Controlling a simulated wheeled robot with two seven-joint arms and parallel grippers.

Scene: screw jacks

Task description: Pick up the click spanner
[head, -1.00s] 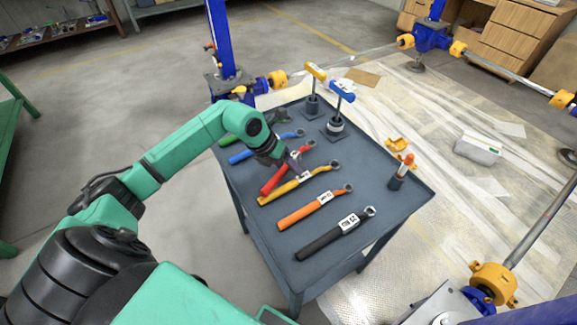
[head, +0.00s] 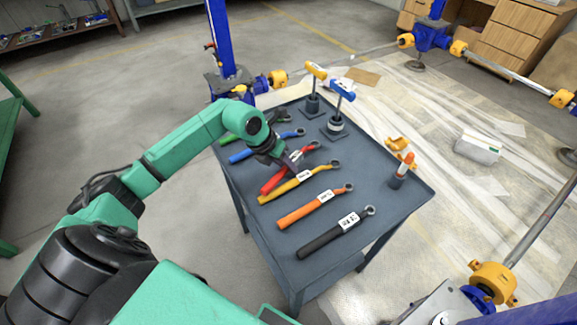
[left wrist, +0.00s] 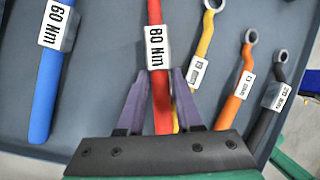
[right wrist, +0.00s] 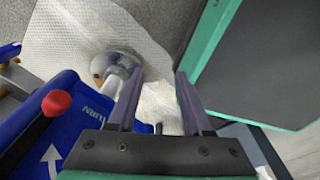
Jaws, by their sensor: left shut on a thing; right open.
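Several click spanners with coloured handles lie side by side on a dark trolley top (head: 385,215). My left gripper (head: 291,159) is over the red spanner (head: 274,182). In the left wrist view, the fingers (left wrist: 159,76) are shut on the red handle (left wrist: 161,98), just below its white "80 Nm" label. The red spanner appears to lie along the trolley top; I cannot tell if it is lifted. The blue spanner (left wrist: 45,95), marked "60 Nm", lies on one side and the yellow one (left wrist: 187,100) close on the other. My right gripper (right wrist: 158,76) is open and empty.
Orange (head: 300,213) and black (head: 325,241) spanners lie nearer the trolley's front; a green one (head: 229,140) is partly hidden. T-handled tools (head: 336,125) stand at the back, and an orange-topped holder (head: 398,180) at the right. Blue jacks with rods surround the trolley.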

